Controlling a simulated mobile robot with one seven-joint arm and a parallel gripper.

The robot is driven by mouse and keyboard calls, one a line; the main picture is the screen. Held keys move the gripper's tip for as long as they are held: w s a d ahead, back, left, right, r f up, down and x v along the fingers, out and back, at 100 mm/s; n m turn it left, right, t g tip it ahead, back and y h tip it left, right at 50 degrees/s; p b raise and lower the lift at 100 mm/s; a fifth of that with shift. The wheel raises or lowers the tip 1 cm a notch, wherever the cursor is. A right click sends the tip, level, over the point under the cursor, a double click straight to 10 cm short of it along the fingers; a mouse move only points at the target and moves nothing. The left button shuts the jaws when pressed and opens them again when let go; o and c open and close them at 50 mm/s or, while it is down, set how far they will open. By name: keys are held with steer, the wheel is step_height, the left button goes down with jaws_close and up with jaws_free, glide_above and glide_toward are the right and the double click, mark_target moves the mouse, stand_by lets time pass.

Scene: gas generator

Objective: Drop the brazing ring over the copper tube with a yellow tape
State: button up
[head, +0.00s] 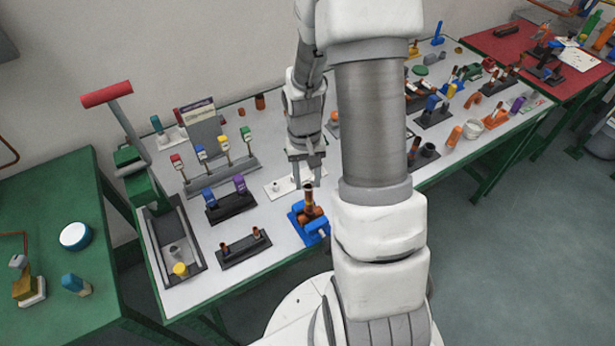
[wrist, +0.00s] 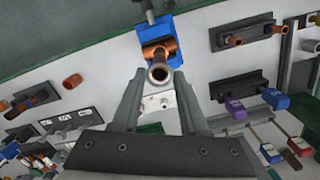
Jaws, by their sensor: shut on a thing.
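A copper tube (head: 309,198) stands upright in a blue clamp (head: 324,229) near the front edge of the white bench. In the wrist view the tube and the blue clamp (wrist: 166,27) lie just beyond my fingertips. My gripper (head: 306,172) points down above the tube; it also shows in the wrist view (wrist: 159,78). Its fingers are shut on the brazing ring (wrist: 159,72), a small round rim in line with the tube's open end. I cannot tell whether the ring is around the tube or just above it. I cannot make out yellow tape on this tube.
A dark holder with two short copper pieces (head: 244,248) stands left of the clamp. A white plate (head: 285,184) lies behind it. My arm hides part of the bench.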

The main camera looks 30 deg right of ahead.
steer(key=shift+f+b, duration=0.35)
steer(key=shift+f, duration=0.25)
steer(key=o, duration=0.9)
step_height(320, 180, up, 18)
steer(key=w, duration=0.1)
steer(key=shift+w+f, duration=0.2)
steer(key=shift+f, duration=0.05)
